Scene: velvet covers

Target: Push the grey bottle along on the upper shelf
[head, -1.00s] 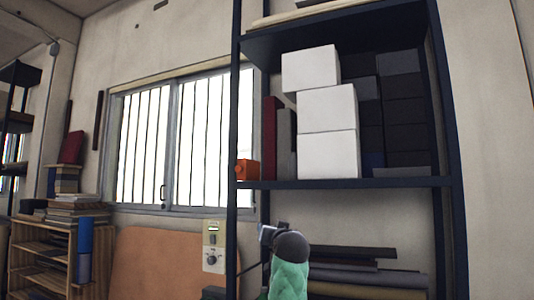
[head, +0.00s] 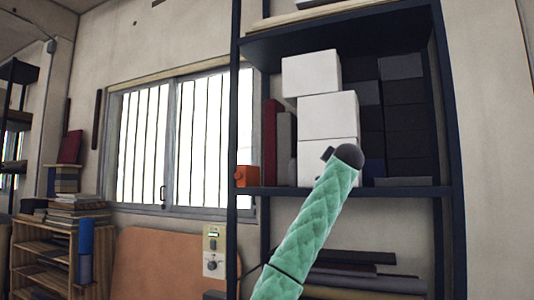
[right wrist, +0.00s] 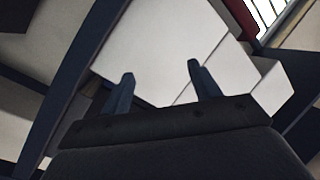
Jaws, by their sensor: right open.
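I cannot make out a grey bottle in either view. The upper shelf (head: 400,190) is a dark board in a dark metal rack. A narrow grey upright item (head: 286,150) stands at its left end; it looks more like a box or book than a bottle. My right arm, in a green quilted cover, reaches up in front of the shelf, its gripper mostly hidden in the head view. In the right wrist view my right gripper (right wrist: 160,70) is open, with its two fingers apart and white boxes (right wrist: 165,40) beyond them. My left gripper is not in view.
White boxes (head: 327,112) are stacked mid-shelf, with dark boxes (head: 405,113) to their right. A small orange box (head: 247,176) and a red upright item (head: 270,140) stand at the left end. Dark rolls (head: 365,283) lie below. A rack post (head: 450,150) stands at right.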

